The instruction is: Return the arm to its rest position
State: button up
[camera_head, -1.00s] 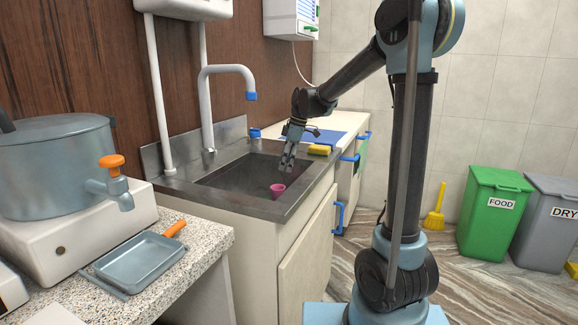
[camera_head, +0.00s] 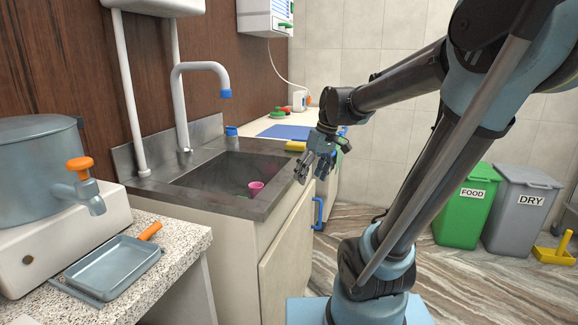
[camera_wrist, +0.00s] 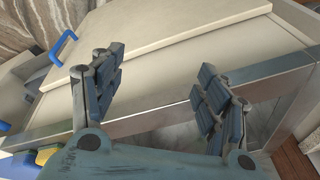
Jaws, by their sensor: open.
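My gripper (camera_head: 312,166) is above the right front rim of the sink, apart from it in the head view. Its fingers are spread and nothing is between them. In the wrist view my gripper (camera_wrist: 155,100) shows two dark padded fingers wide apart, with the metal sink rim (camera_wrist: 150,120) and the pale cabinet door (camera_wrist: 150,45) beyond them. A pink cup (camera_head: 255,188) sits in the sink basin (camera_head: 200,181), to the left of my gripper.
A steel tray (camera_head: 112,267) and large pot (camera_head: 40,170) stand at left. Green (camera_head: 466,208) and grey (camera_head: 520,215) bins stand on the floor at right, with open floor before them.

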jog(key=s+d+f+m+t+h, duration=0.1)
jog(key=s+d+f+m+h, duration=0.2)
jog(key=s+d+f+m, duration=0.4)
jog(key=s+d+f, duration=0.4)
jog(key=s+f, duration=0.2)
jog(key=s, duration=0.2)
jog(key=shift+s+d+f, duration=0.15)
jog(key=shift+s+f, duration=0.05)
jog(key=shift+s, duration=0.2)
